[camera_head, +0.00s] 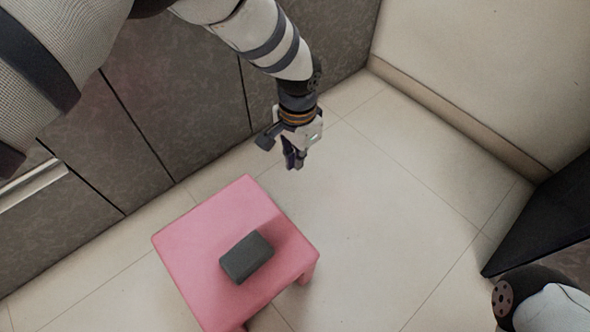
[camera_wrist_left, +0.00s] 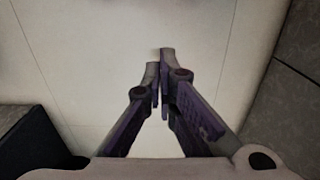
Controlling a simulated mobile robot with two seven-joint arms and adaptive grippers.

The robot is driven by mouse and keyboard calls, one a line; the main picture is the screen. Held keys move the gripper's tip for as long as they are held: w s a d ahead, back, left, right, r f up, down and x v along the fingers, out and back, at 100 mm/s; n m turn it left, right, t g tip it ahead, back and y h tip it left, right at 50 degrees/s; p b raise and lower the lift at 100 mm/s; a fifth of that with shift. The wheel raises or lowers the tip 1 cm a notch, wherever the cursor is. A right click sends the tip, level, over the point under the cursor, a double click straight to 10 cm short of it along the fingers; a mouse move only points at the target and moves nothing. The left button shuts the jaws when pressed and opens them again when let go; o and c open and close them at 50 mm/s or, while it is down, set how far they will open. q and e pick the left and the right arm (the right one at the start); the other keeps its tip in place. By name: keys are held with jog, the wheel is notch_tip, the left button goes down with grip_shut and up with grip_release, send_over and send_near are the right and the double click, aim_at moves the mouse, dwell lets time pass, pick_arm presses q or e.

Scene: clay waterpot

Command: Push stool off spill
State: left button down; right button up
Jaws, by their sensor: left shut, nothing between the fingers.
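A pink stool (camera_head: 205,225) stands upright on the tiled floor at the lower left of the head view. A dark grey block (camera_head: 247,257) lies on its seat. My left gripper (camera_head: 294,164) is shut and empty, above the floor and apart from the stool, beyond its far right side. The left wrist view shows its fingertips (camera_wrist_left: 159,58) together over bare floor. I see no spill in either view; the floor under the stool is mostly hidden. My right gripper is out of view; only part of my right arm shows at the lower right.
Dark grey cabinets (camera_head: 180,110) line the left and back. A beige wall (camera_head: 480,70) with a baseboard stands at the right. A black panel (camera_head: 540,220) stands at the right edge. The tiled floor (camera_head: 390,210) between stool and wall is clear.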

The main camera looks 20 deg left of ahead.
pick_arm(q)
jog(key=s+a+f+b, duration=0.2)
jog(key=s+f+b, duration=0.1)
jog(key=f, duration=0.6)
jog(key=shift+s+f+b, duration=0.3)
jog(key=shift+s+b, duration=0.05)
jog(key=shift+b, duration=0.05)
jog(key=shift+a, duration=0.2)
